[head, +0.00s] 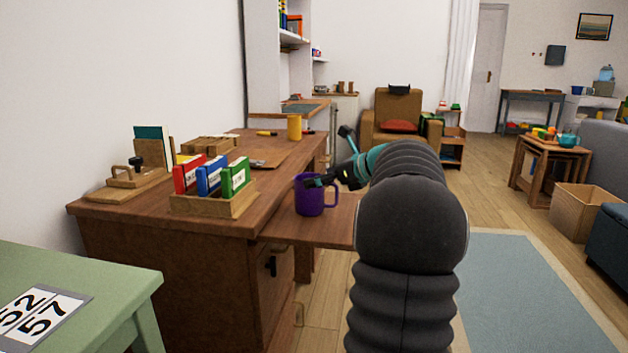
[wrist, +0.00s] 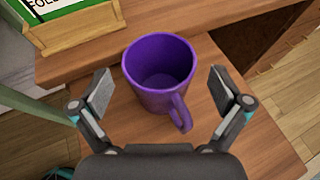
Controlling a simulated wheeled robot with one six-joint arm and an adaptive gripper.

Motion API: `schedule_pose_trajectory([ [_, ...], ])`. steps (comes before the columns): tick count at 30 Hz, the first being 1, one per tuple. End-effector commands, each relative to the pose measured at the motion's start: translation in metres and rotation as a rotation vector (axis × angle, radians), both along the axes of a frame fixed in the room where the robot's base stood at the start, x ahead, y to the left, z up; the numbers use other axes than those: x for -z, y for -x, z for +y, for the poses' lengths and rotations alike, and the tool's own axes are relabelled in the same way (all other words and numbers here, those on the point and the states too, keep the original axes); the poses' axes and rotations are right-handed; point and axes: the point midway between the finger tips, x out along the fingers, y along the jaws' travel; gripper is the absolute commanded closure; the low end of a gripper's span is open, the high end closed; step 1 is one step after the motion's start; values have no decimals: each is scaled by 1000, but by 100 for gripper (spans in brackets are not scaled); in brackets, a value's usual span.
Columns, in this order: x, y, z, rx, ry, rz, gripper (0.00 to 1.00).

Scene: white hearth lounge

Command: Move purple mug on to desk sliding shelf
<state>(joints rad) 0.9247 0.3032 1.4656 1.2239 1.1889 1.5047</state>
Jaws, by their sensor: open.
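The purple mug (head: 309,196) stands upright on the desk's pulled-out sliding shelf (head: 283,228), close to the desk's edge. In the wrist view the mug (wrist: 158,72) sits between my open fingers, a little ahead of them, with its handle toward me and to the right. The shelf (wrist: 225,135) shows bare wood around it. My gripper (wrist: 160,92) is open, with a gap between each finger pad and the mug. In the head view my gripper (head: 322,182) is at the mug, partly hidden by my arm.
The wooden desk (head: 240,215) holds a folder rack (head: 215,207) near the shelf and a yellow mug (head: 294,128) farther back. A green table (head: 90,275) is at the front left. A blue rug (head: 530,290) lies on open floor to the right.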

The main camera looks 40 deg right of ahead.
Motion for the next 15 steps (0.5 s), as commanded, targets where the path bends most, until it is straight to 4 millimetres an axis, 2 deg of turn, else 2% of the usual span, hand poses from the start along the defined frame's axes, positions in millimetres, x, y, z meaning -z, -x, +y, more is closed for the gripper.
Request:
schedule_pose_trajectory([
  [9,-26,56,-18,2,2,-2,0],
  [15,-35,78,-26,2,1,0,0],
])
